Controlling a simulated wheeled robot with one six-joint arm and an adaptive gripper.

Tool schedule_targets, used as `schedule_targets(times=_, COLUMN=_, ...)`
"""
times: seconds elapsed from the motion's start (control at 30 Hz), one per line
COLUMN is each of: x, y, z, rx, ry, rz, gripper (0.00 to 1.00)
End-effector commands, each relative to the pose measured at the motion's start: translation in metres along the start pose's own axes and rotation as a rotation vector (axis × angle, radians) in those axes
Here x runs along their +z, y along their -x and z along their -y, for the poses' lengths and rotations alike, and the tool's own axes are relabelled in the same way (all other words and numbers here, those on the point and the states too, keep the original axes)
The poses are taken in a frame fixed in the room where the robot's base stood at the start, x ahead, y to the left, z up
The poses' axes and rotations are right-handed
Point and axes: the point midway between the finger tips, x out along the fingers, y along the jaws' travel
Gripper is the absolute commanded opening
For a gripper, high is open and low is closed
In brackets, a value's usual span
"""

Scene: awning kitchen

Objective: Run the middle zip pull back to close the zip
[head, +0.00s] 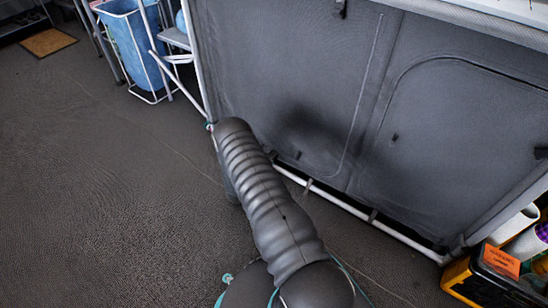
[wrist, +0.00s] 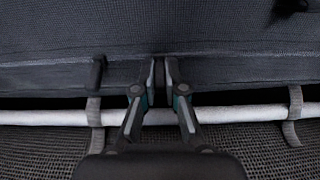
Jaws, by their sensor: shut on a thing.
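A dark grey fabric front (head: 300,75) with zip seams hangs on a white pole frame. In the wrist view a seam runs across the fabric (wrist: 60,63) just above the white pole (wrist: 235,114). My gripper (wrist: 160,78) is at this seam, its two fingers close together on a narrow dark piece, which I take to be the middle zip pull. The fingers hide most of it. Another dark tab (wrist: 97,72) hangs to the left of the fingers. In the head view my arm hides the gripper. Small dark tabs show on the fabric there, one (head: 395,137) beside the curved seam.
Grey straps (wrist: 292,115) loop around the pole on both sides of the gripper. A blue bin (head: 135,45) in a white frame stands at the upper left. A black and yellow crate (head: 490,285) stands at the lower right. The carpet (head: 90,190) at the left is clear.

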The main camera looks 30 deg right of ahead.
Motion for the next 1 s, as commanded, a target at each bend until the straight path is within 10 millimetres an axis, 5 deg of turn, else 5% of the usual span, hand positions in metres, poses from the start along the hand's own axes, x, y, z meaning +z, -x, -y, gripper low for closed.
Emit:
schedule_targets(times=0.4, x=0.002, y=-0.001, z=-0.005, rx=0.009, ry=-0.006, rz=0.001, gripper=0.0)
schedule_targets(times=0.43, x=0.002, y=-0.001, z=-0.005, rx=0.009, ry=-0.006, rz=0.001, gripper=0.15)
schedule_targets(times=0.53, x=0.001, y=0.0, z=-0.005, rx=0.008, ry=-0.005, rz=0.0, gripper=0.36)
schedule_targets(times=1.0, x=0.0, y=0.016, z=-0.003, rx=0.006, ry=-0.001, rz=-0.001, gripper=0.36)
